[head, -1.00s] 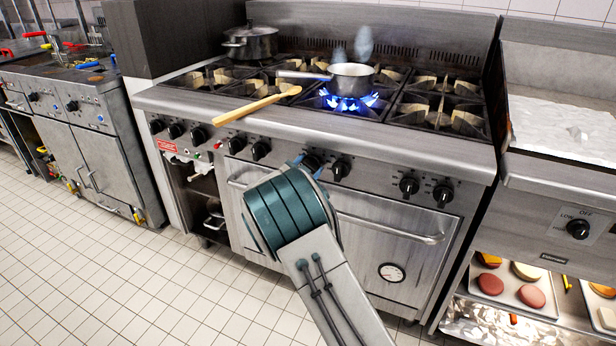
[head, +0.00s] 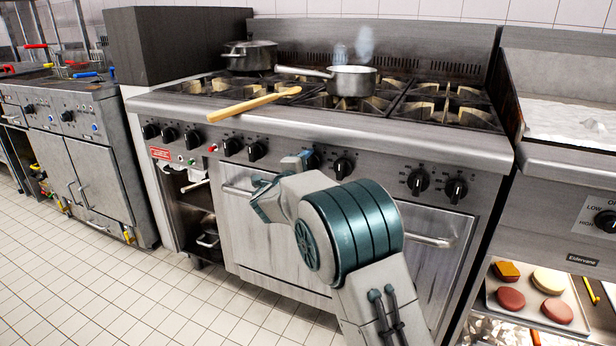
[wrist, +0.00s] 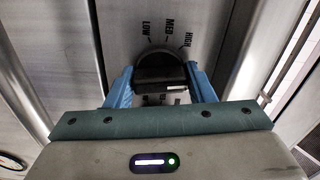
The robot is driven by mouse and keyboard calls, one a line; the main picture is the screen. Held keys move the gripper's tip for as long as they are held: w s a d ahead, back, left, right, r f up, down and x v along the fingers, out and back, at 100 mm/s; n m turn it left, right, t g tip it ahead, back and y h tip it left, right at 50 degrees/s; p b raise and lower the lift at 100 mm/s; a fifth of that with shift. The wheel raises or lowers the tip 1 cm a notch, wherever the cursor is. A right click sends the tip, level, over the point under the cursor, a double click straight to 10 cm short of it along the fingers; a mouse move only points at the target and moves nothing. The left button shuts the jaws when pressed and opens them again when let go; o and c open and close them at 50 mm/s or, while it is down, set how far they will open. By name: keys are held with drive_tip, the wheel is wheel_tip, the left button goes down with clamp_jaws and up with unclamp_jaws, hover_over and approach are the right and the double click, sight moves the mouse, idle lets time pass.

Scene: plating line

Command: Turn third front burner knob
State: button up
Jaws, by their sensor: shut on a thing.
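My gripper (wrist: 162,86) is shut on a black burner knob (wrist: 158,72) in the wrist view, with one blue finger on each side of it. LOW, MED and HIGH are printed around the far side of the knob. The knob's grip bar lies nearly crosswise in this view. In the head view the held knob (head: 312,161) sits on the range's front panel, partly hidden by my gripper (head: 301,157). A saucepan (head: 352,82) stands on the front middle burner, with no flame visible under it.
Other black knobs flank the held one, including one just to the right (head: 343,167). A wooden spoon (head: 250,104) overhangs the range's front edge. A lidded pot (head: 250,56) stands at the back left. An oven handle (head: 425,239) juts out below.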

drive_tip(key=shift+f+m+b, duration=0.1)
drive_tip(key=shift+m+b, duration=0.6)
drive_tip(key=shift+m, duration=0.1)
drive_tip(key=o, duration=0.9)
drive_tip(key=p+v, duration=0.2)
drive_tip(key=v, duration=1.2)
drive_tip(key=shift+w+p, duration=0.1)
drive_tip(key=shift+p, duration=0.2)
